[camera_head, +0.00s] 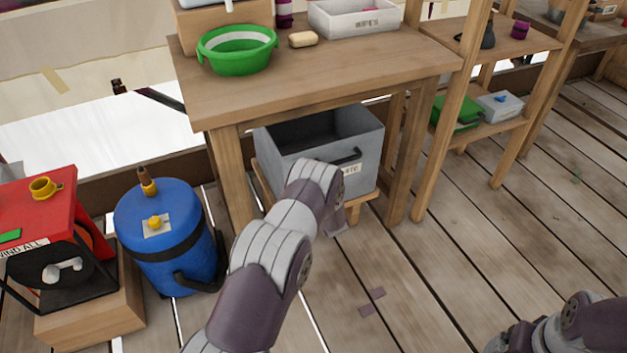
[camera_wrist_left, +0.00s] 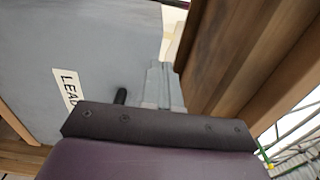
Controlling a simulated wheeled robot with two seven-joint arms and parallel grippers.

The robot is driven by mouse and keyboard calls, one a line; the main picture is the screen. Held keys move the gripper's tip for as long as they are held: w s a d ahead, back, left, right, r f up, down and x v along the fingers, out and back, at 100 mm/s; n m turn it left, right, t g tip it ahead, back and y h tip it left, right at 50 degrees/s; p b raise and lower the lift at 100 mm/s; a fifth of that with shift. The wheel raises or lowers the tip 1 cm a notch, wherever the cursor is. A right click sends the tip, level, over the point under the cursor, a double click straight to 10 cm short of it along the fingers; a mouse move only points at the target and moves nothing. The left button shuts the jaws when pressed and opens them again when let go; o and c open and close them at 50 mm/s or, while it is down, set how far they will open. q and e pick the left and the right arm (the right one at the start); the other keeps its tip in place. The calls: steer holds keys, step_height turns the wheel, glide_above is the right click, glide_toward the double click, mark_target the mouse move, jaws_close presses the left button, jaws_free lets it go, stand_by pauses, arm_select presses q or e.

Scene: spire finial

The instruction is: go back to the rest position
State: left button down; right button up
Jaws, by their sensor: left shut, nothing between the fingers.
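My left arm reaches up the middle of the head view, its wrist in front of the grey bin (camera_head: 285,155) under the wooden table. The left fingers are hidden behind or below the wrist in that view. In the left wrist view my left gripper (camera_wrist_left: 163,88) is shut and empty. It is close to the grey bin (camera_wrist_left: 85,40), which bears a white label, and a brown wooden post (camera_wrist_left: 215,50). I cannot tell whether it touches either. Part of my right arm shows at the bottom right of the head view, but its gripper does not show.
The wooden table (camera_head: 330,80) holds a green basin (camera_head: 237,62), a soap bar (camera_head: 303,39) and a white tray (camera_head: 350,27). A blue drum (camera_head: 165,260) and a red box (camera_head: 40,205) stand at left. The plank floor (camera_head: 480,240) at right is open.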

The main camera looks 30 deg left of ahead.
arm_select(q)
steer(key=p+v, duration=0.2)
steer(key=v, duration=0.8)
steer(key=shift+s+d+f, duration=0.15)
steer(key=shift+s+d, duration=0.05)
steer(key=shift+d, duration=0.05)
arm_select(e)
step_height(320, 180, up, 2)
steer(key=shift+s+d+r, duration=0.15)
